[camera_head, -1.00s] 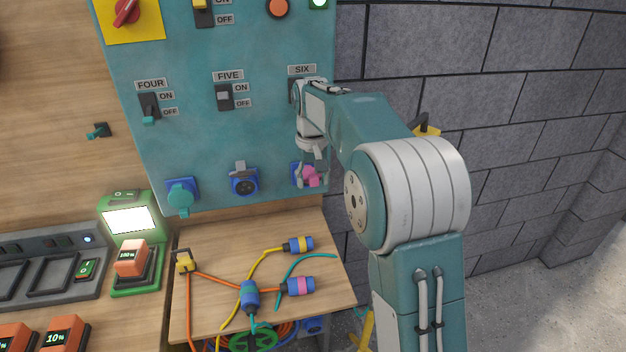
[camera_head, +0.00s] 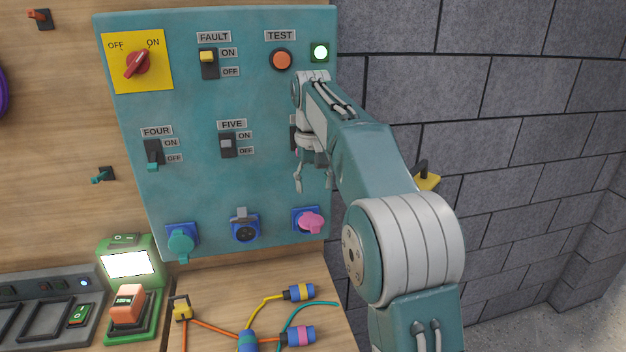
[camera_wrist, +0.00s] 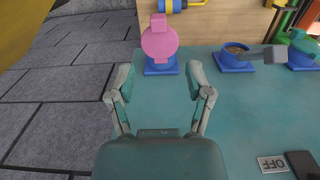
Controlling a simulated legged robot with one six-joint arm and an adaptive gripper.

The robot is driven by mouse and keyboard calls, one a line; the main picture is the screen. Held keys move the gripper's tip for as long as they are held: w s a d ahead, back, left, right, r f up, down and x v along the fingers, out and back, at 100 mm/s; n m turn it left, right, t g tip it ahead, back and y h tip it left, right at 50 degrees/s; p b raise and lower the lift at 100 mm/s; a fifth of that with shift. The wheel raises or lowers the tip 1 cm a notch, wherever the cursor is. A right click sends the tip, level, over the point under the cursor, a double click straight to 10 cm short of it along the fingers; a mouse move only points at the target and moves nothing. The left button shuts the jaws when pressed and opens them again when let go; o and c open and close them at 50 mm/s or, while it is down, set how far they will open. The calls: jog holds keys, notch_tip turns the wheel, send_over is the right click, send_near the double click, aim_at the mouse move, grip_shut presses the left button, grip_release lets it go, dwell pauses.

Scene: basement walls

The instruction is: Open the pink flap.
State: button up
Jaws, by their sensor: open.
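The pink flap (camera_head: 309,221) is on a blue socket at the lower right of the teal panel. It lies over the socket face and hides the opening. In the wrist view the pink flap (camera_wrist: 159,42) stands out from its blue base (camera_wrist: 161,66), just beyond my fingers. My gripper (camera_head: 299,180) is above the flap, in front of the panel, and apart from it. In the wrist view my gripper (camera_wrist: 160,82) has its two fingers spread, with nothing between them.
A grey-flapped socket (camera_head: 245,228) with its opening showing and a teal-flapped socket (camera_head: 181,242) sit to the left. A wooden shelf (camera_head: 222,290) with cables lies below. A block wall (camera_head: 480,150) stands at right.

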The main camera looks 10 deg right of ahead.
jog(key=shift+r, duration=0.45)
jog(key=shift+c, duration=0.3)
